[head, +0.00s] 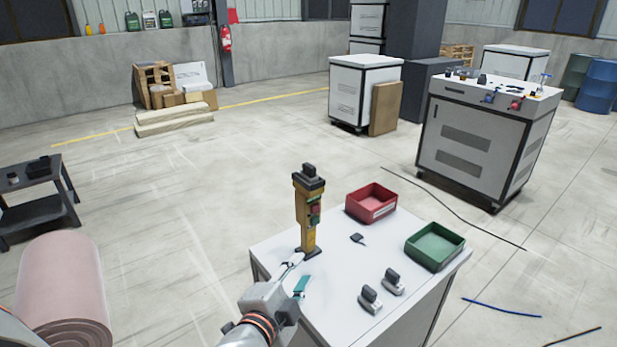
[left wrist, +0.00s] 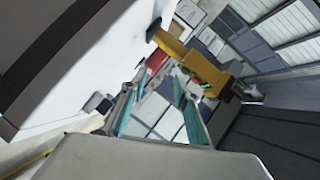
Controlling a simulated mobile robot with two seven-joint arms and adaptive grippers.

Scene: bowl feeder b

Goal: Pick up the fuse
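A small dark block (head: 357,238), which may be the fuse, lies on the white table (head: 330,275). Two grey pieces with dark tops, a left one (head: 370,298) and a right one (head: 393,281), stand near the table's front; I cannot tell whether either is a fuse. My left gripper (head: 298,273) is above the table's left part, left of these pieces and near the foot of the yellow post (head: 308,218). In the left wrist view its teal fingers (left wrist: 157,108) are apart with nothing between them. My right gripper is not in view.
The yellow post carries buttons and a dark top. A red bin (head: 371,201) and a green bin (head: 435,246) stand at the table's back and right. A pink roll (head: 60,285) is at the left. Cables lie on the floor at right.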

